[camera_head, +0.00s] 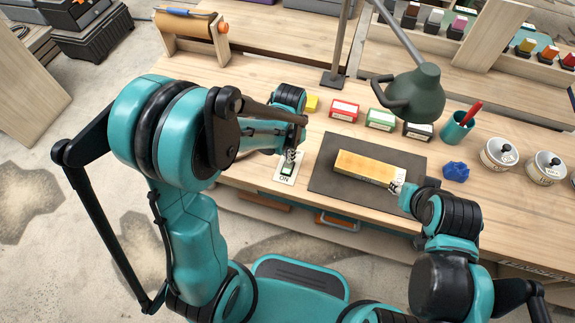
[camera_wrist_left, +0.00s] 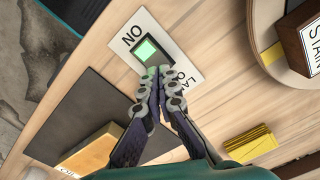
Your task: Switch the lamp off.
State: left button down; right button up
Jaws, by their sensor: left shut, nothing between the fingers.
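The dark green desk lamp (camera_head: 415,92) hangs over the back of the bench on its jointed arm. The light switch (camera_head: 288,168) sits on a white plate marked ON near the front edge. In the left wrist view the switch (camera_wrist_left: 150,50) shows a lit green face in a dark frame. My left gripper (camera_head: 292,155) is shut and empty, its fingertips (camera_wrist_left: 158,85) overlapping one end of the switch; I cannot tell whether they touch. They partly hide the other label. My right gripper (camera_head: 396,187) is by the right end of the yellow block; its jaw opening is unclear.
A yellow block (camera_head: 365,167) lies on a dark mat (camera_head: 325,180) right of the switch. Small labelled boxes (camera_head: 344,110) stand behind it. A teal cup (camera_head: 457,130), a blue lump (camera_head: 456,171) and two round tins (camera_head: 498,155) stand to the right.

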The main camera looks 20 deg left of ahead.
pick_arm(q)
jog(key=shift+f+b, duration=0.95)
jog(key=shift+f, duration=0.1)
dwell(0.7)
jog(key=shift+r, duration=0.1)
notch_tip(320, 180, up, 7)
jog(key=p, duration=0.5)
dwell(0.4)
jog(key=s+a+r+n+t, duration=0.2)
jog(key=s+r+n+t, duration=0.1)
jog(key=s+r, duration=0.2)
jog(key=s+a+r+n+t, duration=0.2)
jog(key=s+r+n+t, duration=0.1)
jog(key=r, duration=0.5)
jog(key=shift+s+a+t, duration=0.35)
jog(key=shift+s+t, duration=0.25)
jog(key=shift+s, duration=0.55)
